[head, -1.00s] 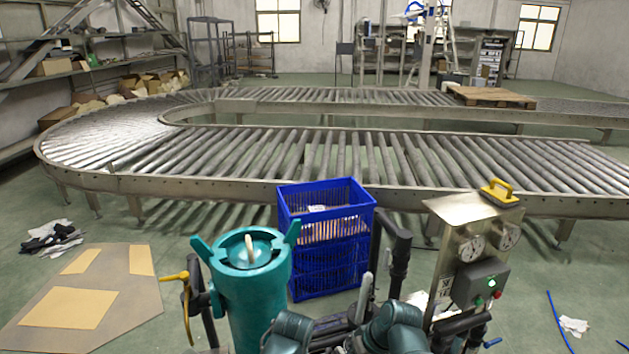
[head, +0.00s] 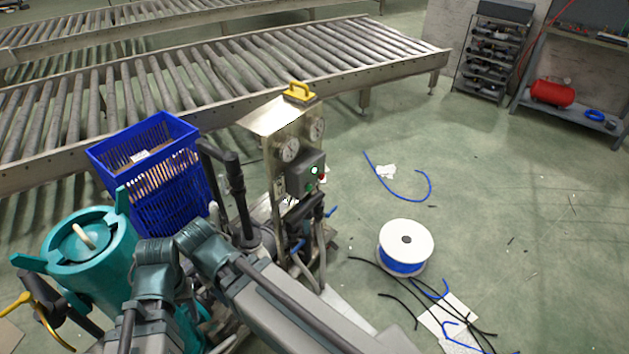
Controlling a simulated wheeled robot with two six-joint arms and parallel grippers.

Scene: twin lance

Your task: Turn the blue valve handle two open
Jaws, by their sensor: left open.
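I cannot tell which is handle two or how far either is turned. My arm links cross the lower left, below and left of the panel. My left gripper is open; its fingers are hard to make out among the links and pipes, with no hold on a handle visible. My right gripper is not in view.
A teal tank (head: 110,238) and a blue crate (head: 165,205) stand left of the panel. A roller conveyor (head: 280,62) runs behind. A white and blue reel (head: 405,240) and loose dark cables (head: 395,290) lie on the floor to the right.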

